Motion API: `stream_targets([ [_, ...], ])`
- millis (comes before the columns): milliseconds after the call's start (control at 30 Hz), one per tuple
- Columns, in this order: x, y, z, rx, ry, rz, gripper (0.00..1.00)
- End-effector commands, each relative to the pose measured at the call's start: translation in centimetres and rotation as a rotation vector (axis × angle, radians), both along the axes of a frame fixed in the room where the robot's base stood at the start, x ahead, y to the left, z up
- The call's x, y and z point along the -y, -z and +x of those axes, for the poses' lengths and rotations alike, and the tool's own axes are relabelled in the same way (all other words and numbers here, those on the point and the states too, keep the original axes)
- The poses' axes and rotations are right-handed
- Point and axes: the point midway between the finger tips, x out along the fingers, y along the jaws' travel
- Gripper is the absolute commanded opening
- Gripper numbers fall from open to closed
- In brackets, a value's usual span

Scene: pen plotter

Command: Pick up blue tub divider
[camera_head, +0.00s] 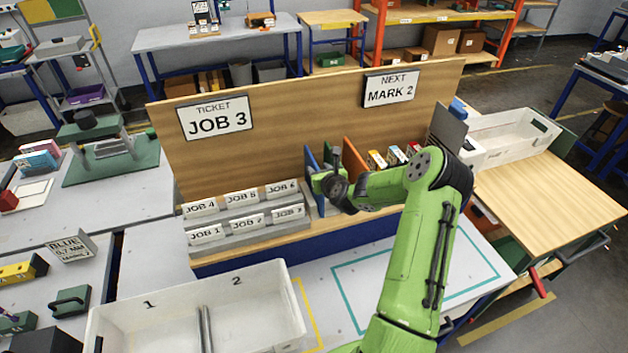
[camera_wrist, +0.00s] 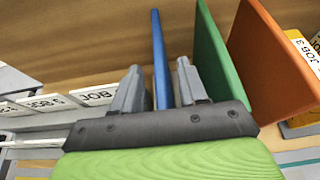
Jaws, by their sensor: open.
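The blue tub divider (camera_wrist: 159,60) is a thin upright panel in the wrist view, standing on edge against the wooden backboard. In the head view the blue divider (camera_head: 313,178) stands at the left end of a row of panels, partly hidden by my arm. My gripper (camera_wrist: 159,80) is open, with one finger on each side of the blue panel. Gaps show between the panel and both fingers. In the head view my gripper (camera_head: 325,183) is at the row, its fingers mostly hidden by the wrist.
A green divider (camera_wrist: 215,60) stands close right of my right finger. An orange divider (camera_wrist: 270,60) stands beyond it. Job cards (camera_head: 243,208) sit in a rack to the left. A white two-compartment tub (camera_head: 290,310) stands in front. A tall wooden backboard (camera_head: 270,120) rises behind.

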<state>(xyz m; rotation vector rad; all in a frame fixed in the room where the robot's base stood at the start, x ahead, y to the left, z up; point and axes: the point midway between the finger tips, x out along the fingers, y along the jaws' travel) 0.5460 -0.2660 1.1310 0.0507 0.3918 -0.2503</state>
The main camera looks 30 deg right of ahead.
Motion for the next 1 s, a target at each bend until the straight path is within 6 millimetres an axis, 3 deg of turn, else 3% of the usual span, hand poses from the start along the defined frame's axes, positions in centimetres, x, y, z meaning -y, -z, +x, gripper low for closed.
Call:
stream_targets([
  [200, 0.1, 0.1, 0.1, -0.001, 0.000, -0.001, 0.41],
  [467, 0.1, 0.1, 0.1, -0.001, 0.000, -0.001, 0.01],
  [867, 0.1, 0.1, 0.1, -0.001, 0.000, -0.001, 0.00],
  [1000, 0.1, -1.5, 0.1, 0.004, -0.002, -0.005, 0.00],
])
